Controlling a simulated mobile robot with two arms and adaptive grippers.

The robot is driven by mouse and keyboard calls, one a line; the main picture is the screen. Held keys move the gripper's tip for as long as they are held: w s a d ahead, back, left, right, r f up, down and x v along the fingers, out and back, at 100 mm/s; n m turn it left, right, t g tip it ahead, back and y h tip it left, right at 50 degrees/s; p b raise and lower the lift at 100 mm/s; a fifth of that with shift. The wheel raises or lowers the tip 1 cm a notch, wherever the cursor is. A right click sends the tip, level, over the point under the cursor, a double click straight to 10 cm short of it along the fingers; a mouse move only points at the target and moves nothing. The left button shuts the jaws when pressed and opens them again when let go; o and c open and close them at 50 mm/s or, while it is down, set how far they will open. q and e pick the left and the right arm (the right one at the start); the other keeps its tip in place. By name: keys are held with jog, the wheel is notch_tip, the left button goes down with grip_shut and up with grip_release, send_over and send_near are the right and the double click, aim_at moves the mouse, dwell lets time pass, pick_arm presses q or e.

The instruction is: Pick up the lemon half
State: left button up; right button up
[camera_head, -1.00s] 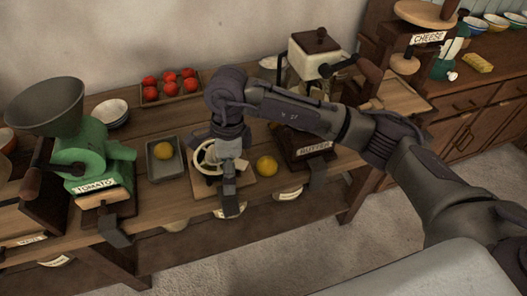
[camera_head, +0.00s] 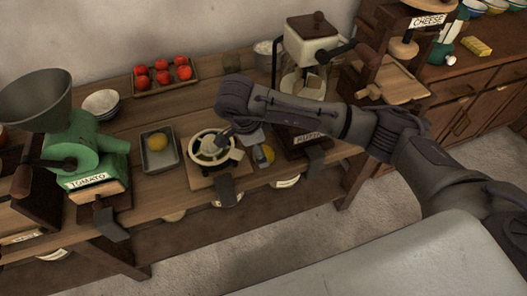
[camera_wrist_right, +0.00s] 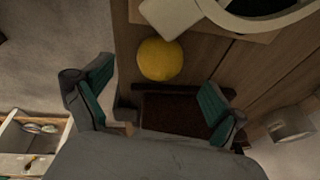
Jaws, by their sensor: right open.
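A round yellow lemon piece (camera_head: 268,154) lies on the wooden counter, just right of the small board with the cream ring-shaped juicer (camera_head: 215,149). It is partly hidden by my right gripper (camera_head: 259,152) in the head view. In the right wrist view the lemon piece (camera_wrist_right: 160,60) shows whole, dome side toward the camera. My right gripper (camera_wrist_right: 155,95) is open and empty, with the lemon piece just beyond its spread fingers. Another yellow piece (camera_head: 157,141) lies in a grey metal tray (camera_head: 148,162) to the left. My left gripper is not in view.
A green mill (camera_head: 75,150) labelled TOMATO stands at the left, with white bowls (camera_head: 101,103) behind it. A crate of tomatoes (camera_head: 165,92) sits at the back. A cream-topped machine (camera_head: 312,45) stands close behind my right arm. Dark label tabs line the counter's front edge.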

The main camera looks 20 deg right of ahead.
jog(key=shift+x, duration=1.95)
jog(key=c, duration=1.3)
